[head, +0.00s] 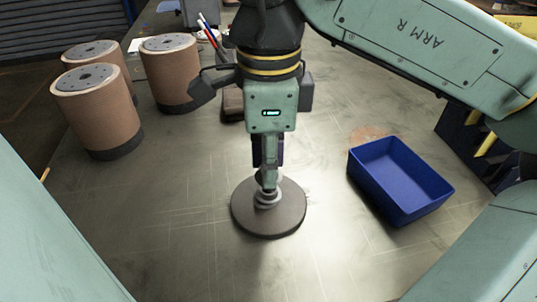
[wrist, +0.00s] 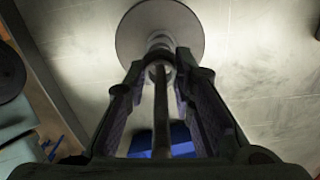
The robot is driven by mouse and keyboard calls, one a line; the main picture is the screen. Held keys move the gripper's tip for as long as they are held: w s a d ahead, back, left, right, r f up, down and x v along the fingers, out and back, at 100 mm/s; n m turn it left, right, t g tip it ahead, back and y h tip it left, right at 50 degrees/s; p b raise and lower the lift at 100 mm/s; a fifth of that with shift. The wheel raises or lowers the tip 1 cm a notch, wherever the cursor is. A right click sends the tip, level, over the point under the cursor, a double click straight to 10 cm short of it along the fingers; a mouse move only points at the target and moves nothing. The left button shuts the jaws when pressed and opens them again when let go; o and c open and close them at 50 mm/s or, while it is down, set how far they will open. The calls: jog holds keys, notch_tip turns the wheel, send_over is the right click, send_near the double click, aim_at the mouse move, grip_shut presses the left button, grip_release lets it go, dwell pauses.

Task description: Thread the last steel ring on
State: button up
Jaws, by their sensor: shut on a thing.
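A round grey-brown base disc (head: 240,212) lies flat on the table, with pale rings (head: 267,203) stacked at its centre. The disc (wrist: 132,32) and the pale stack (wrist: 160,40) also show in the wrist view. My gripper (head: 268,186) points down directly over the stack. In the wrist view its fingertips (wrist: 160,66) are shut on a small steel ring (wrist: 153,73). A dark upright rod (wrist: 161,120) runs between the fingers towards the camera. The ring appears to be around the rod, but the fingers hide much of it. I cannot tell whether it touches the stack.
An empty blue bin (head: 441,194) stands to the right. Several brown cylinders (head: 98,112) stand at the back left. Pens in a holder (head: 209,36) and a dark block (head: 232,104) are behind my gripper. The table in front and left of the disc is clear.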

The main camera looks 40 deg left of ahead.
jog(key=shift+f, duration=0.5)
jog(key=o, duration=0.8)
jog(key=shift+r, duration=0.1)
jog(key=shift+o, duration=0.2)
notch_tip(320, 180, up, 8)
jog(key=shift+f, duration=0.2)
notch_tip(320, 180, up, 6)
jog(key=p, duration=0.5)
jog(key=shift+f+p, duration=0.15)
jog(key=shift+p, duration=0.15)
jog(key=shift+f, duration=0.25)
